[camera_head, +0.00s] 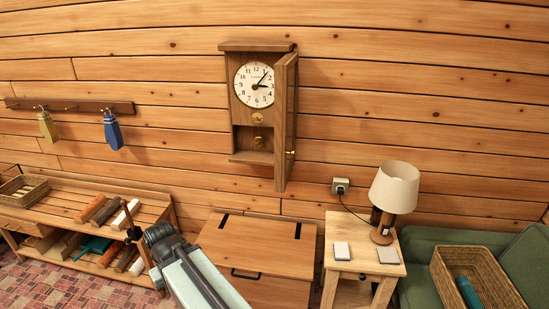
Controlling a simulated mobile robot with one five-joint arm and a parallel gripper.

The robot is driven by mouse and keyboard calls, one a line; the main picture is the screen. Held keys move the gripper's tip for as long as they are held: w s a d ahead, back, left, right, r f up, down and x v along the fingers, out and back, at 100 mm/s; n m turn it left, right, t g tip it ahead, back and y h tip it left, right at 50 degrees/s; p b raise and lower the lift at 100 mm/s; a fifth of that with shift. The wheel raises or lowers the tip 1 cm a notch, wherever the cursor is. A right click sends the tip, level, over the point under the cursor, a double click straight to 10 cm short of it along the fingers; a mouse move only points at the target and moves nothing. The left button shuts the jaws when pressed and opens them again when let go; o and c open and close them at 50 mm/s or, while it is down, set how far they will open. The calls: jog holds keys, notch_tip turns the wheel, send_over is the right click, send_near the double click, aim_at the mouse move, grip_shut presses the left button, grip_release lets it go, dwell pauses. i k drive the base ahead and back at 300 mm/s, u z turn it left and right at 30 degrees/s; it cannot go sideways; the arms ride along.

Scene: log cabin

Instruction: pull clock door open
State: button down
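The wooden wall clock (241,143) hangs on the log wall at the upper middle. Its door (285,125) stands swung out on the right side, seen nearly edge-on, with a small brass knob (291,153) low on it. The white dial (254,85) and the brass pendulum (258,141) show uncovered in the case. My arm rises from the bottom edge, and its dark end, with my gripper (146,240), is at the lower left, well below and apart from the clock. I cannot make out its fingers clearly.
A wooden chest (257,248) stands below the clock. Right of it are a side table (351,263) with a lamp (394,190), and a green sofa with a wicker basket (449,266). At left, a low bench (68,205) holds logs; a peg rack (75,107) hangs above.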

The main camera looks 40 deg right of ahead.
aim_at(286, 70)
jog(key=z, duration=0.05)
jog(key=i, duration=1.2)
jog(key=u, duration=0.6)
